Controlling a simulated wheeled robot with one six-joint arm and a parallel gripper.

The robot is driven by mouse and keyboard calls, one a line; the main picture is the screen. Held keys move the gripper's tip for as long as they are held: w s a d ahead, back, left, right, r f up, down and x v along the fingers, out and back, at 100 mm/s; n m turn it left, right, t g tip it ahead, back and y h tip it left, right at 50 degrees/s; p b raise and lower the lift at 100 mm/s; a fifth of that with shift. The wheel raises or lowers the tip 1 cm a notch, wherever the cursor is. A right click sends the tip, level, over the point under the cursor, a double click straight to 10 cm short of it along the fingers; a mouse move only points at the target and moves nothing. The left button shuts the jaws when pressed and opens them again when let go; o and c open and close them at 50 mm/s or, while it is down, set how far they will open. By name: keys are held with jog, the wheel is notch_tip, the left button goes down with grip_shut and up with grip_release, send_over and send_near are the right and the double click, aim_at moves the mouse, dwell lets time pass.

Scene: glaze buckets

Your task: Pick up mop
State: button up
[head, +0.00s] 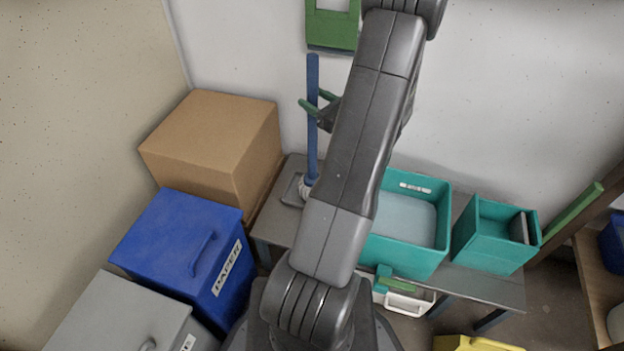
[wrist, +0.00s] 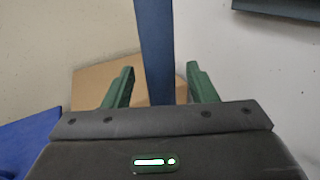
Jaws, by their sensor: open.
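The mop (head: 312,140) stands upright at the left end of the grey bench, with a long blue handle and a pale head low on a small grey tray (head: 292,190). My gripper (head: 316,101) is open at the upper part of the handle. Its green fingers lie on either side of the handle in the head view. In the wrist view, the blue handle (wrist: 155,45) runs between the two spread fingers of the gripper (wrist: 163,78), with gaps on both sides. My arm hides part of the bench beside the mop head.
A cardboard box (head: 210,140) and a blue paper bin (head: 185,240) stand left of the grey bench (head: 490,284). A large teal tub (head: 410,258) and a smaller teal bucket (head: 490,245) stand on it, to the right. A green-framed item (head: 332,30) hangs on the wall above.

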jog(key=shift+w+a, duration=0.5)
jog(key=shift+w, duration=0.05)
jog(key=c, duration=1)
